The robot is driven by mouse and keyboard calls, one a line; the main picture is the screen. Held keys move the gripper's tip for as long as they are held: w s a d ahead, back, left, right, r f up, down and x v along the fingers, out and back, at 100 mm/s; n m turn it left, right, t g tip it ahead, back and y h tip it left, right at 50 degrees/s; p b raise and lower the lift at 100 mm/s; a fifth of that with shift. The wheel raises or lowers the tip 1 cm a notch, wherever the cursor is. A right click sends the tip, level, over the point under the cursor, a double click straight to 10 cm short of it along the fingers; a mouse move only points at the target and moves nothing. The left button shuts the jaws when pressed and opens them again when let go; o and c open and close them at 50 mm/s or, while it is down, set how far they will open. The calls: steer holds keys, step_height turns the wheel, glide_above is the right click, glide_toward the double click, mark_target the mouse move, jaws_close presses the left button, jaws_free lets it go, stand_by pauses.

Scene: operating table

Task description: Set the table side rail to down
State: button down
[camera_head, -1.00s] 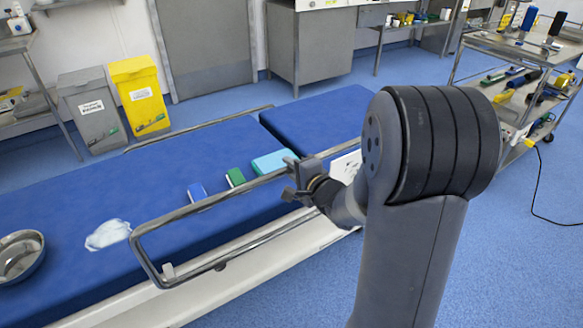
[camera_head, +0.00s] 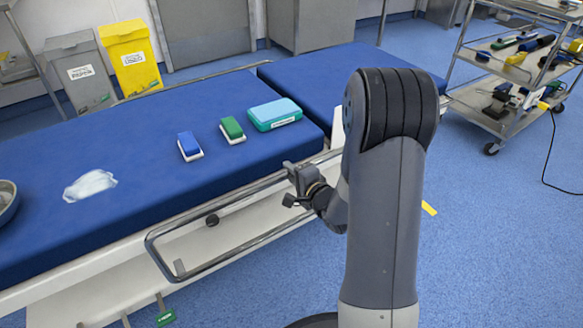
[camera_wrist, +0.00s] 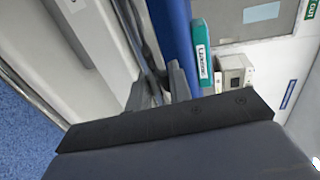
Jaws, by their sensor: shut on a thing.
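The near table side rail (camera_head: 161,261) is a grey metal loop along the near side of the blue operating table (camera_head: 120,206). Its top bar now sits at about the level of the mattress edge, and its lower part hangs beside the white table side. My gripper (camera_head: 289,182) is shut on the rail's top bar near its right end. In the wrist view my gripper's fingers (camera_wrist: 160,86) close around the rail, which runs upward from them beside the blue mattress. The exact contact is small and partly hidden.
A blue brush-like item (camera_head: 188,144), a green one (camera_head: 232,129), a teal box (camera_head: 274,114) and a white cloth (camera_head: 89,185) lie on the mattress. A metal bowl (camera_head: 6,203) is at the left edge. A trolley (camera_head: 500,75) stands at back right.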

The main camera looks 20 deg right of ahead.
steer(key=shift+f, duration=0.6)
steer(key=shift+s+f, duration=0.1)
steer(key=c, duration=1.3)
jaws_free()
steer(key=shift+d+r, duration=0.1)
steer(key=shift+r, duration=0.1)
steer(key=p+v, duration=0.2)
steer(key=v, duration=0.8)
steer(key=shift+s, duration=0.35)
